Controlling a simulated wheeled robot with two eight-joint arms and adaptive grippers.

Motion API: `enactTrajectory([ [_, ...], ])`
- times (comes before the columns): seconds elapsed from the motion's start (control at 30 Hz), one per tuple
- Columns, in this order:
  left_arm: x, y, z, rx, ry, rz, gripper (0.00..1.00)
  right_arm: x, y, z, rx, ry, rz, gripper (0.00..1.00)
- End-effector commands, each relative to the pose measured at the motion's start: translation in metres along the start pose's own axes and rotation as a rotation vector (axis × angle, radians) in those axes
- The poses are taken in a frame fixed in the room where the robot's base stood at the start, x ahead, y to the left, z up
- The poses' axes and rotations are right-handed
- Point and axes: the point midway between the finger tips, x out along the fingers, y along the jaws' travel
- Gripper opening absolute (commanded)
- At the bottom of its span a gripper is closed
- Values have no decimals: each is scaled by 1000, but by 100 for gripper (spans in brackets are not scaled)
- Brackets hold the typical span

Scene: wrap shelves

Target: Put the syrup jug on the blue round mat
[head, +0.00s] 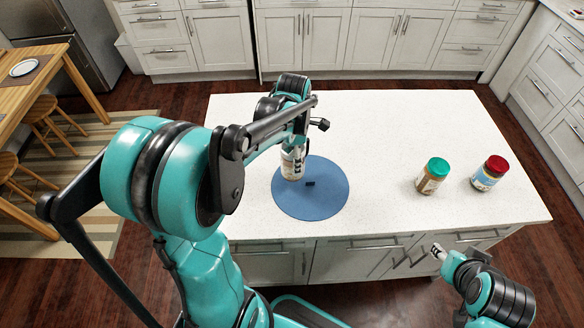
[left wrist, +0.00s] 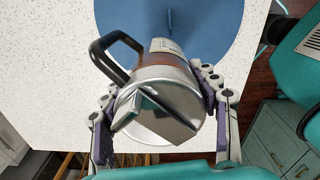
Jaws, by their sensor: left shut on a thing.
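The syrup jug (left wrist: 160,95) has a silver metal lid, a black handle and a brown band. In the left wrist view it sits between both fingers of my left gripper (left wrist: 160,110), which is shut on it. In the head view the jug (head: 292,165) is partly hidden by my left gripper (head: 296,152) and appears over the upper left part of the blue round mat (head: 318,200). I cannot tell whether it touches the mat. The mat also shows in the left wrist view (left wrist: 215,22). My right gripper (head: 438,251) is in front of the counter, away from the jug; its fingers are too small to read.
A jar with a green lid (head: 432,177) and a jar with a red lid (head: 489,174) stand on the right of the white counter (head: 400,125). A small dark piece (head: 310,183) shows on the mat. The counter between mat and jars is clear.

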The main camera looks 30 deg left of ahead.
Motion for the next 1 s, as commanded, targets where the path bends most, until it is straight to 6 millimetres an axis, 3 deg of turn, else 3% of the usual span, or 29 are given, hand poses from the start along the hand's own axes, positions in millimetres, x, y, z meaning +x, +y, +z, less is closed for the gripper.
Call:
enactTrajectory([
  [0.17,7,6,-6,0,0,0,4,2,0,2,0,0,0,40],
  [0.47,44,5,-5,1,0,0,4,13,0,10,0,0,0,40],
  [0.83,48,5,-5,1,0,0,4,15,0,11,0,0,0,40],
  [0.87,48,5,-5,1,0,0,63,15,0,11,0,0,0,40],
  [0.93,48,5,-5,1,0,0,81,14,0,10,0,0,0,40],
  [1.0,47,5,-5,1,0,0,81,14,0,10,0,0,0,40],
])
